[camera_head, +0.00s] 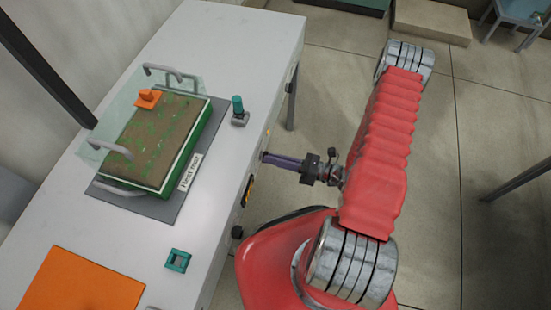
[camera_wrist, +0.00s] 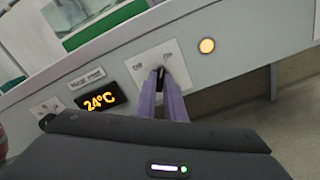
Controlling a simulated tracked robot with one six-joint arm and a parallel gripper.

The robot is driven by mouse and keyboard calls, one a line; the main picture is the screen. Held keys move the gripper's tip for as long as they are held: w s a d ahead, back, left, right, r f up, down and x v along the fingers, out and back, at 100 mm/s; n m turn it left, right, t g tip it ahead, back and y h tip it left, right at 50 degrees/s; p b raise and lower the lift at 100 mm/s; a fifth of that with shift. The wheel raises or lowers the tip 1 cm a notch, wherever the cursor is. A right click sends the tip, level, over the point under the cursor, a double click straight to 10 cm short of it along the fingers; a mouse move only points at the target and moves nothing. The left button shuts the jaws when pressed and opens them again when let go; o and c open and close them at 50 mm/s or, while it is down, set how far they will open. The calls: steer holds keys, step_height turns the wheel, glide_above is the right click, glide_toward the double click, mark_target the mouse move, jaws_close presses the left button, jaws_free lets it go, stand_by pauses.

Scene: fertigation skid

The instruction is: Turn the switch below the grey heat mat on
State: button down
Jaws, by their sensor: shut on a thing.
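The grey heat mat (camera_head: 160,205) lies on the white bench under a green tray of soil (camera_head: 150,135). A "Heat mat" label (camera_head: 190,172) is at its edge. In the wrist view, the switch plate (camera_wrist: 146,62) on the bench's front panel has a small dark lever (camera_wrist: 160,72) and two markings that look like OFF at left and ON at right. My gripper (camera_wrist: 162,82) is shut on the lever with its purple fingers, which partly hide it. Which marking the lever points to is not clear. In the head view, my gripper (camera_head: 268,157) reaches the bench front.
A 24°C display (camera_wrist: 100,101) is left of the switch, and a round, pale yellow lamp (camera_wrist: 207,46) is right of it. A green-topped item (camera_head: 238,107), a teal square frame (camera_head: 178,260) and an orange sheet (camera_head: 80,282) are on the bench. The floor at right is mostly clear.

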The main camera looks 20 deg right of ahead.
steer(key=shift+s+a+m, duration=0.1)
steer(key=shift+a+m, duration=0.1)
steer(key=shift+m, duration=1)
steer(key=c, duration=1.8)
jaws_free()
steer(key=shift+d, duration=0.15)
steer(key=shift+c, duration=0.2)
steer(key=shift+d, duration=0.1)
steer(key=v, duration=1.3)
steer(key=shift+d, duration=0.25)
steer(key=shift+s+f, duration=0.1)
steer(key=shift+s, duration=0.05)
